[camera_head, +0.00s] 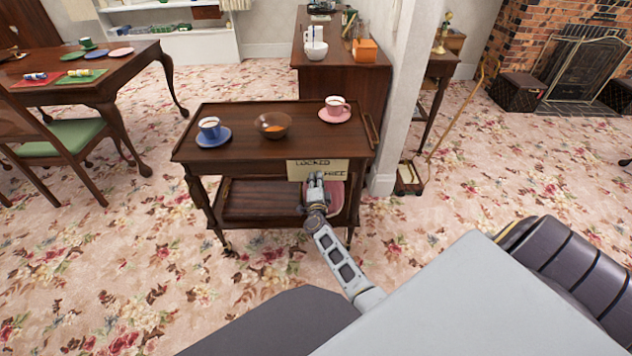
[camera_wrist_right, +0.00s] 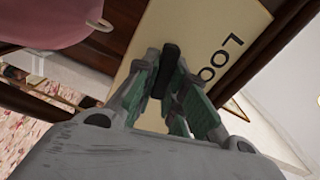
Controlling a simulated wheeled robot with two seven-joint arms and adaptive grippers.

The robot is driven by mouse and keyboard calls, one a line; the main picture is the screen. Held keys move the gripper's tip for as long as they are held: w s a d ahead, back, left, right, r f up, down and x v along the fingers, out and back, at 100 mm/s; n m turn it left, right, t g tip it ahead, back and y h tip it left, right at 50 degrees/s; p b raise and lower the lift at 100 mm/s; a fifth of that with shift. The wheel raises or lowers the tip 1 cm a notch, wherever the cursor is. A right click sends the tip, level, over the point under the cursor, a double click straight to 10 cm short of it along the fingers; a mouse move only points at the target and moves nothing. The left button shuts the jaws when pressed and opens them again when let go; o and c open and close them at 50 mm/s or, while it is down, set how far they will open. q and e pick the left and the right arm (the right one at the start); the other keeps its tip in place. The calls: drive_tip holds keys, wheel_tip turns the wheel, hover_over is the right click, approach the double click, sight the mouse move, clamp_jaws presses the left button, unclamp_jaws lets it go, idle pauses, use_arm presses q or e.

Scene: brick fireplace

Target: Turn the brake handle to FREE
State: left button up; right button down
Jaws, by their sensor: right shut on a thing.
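The tea trolley (camera_head: 262,152) stands in the middle of the head view. A cream plate (camera_head: 303,172) on its near edge reads LOCKED at the top, with FREE lower right partly covered. My right gripper (camera_head: 315,182) is in front of the plate. In the right wrist view, its fingers (camera_wrist_right: 172,90) are shut on the black brake handle (camera_wrist_right: 171,62), which stands out against the plate (camera_wrist_right: 205,25). Part of the word LOCKED shows beside it. The handle is hidden by the gripper in the head view, and I cannot tell its exact angle. My left gripper is not in view.
A pink object (camera_head: 337,195) sits on the lower shelf behind my gripper. A white wall post (camera_head: 405,100) stands close right.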

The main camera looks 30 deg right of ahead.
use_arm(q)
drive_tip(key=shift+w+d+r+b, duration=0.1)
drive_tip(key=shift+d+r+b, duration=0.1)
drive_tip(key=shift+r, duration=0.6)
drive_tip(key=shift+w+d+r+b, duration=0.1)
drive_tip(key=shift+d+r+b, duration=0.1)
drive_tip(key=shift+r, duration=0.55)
use_arm(e)
drive_tip(key=shift+f+m, duration=0.2)
drive_tip(key=shift+m, duration=0.9)
drive_tip(key=shift+d, duration=0.1)
drive_tip(key=c, duration=1.5)
unclamp_jaws()
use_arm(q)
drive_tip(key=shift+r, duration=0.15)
use_arm(e)
drive_tip(key=shift+r, duration=0.15)
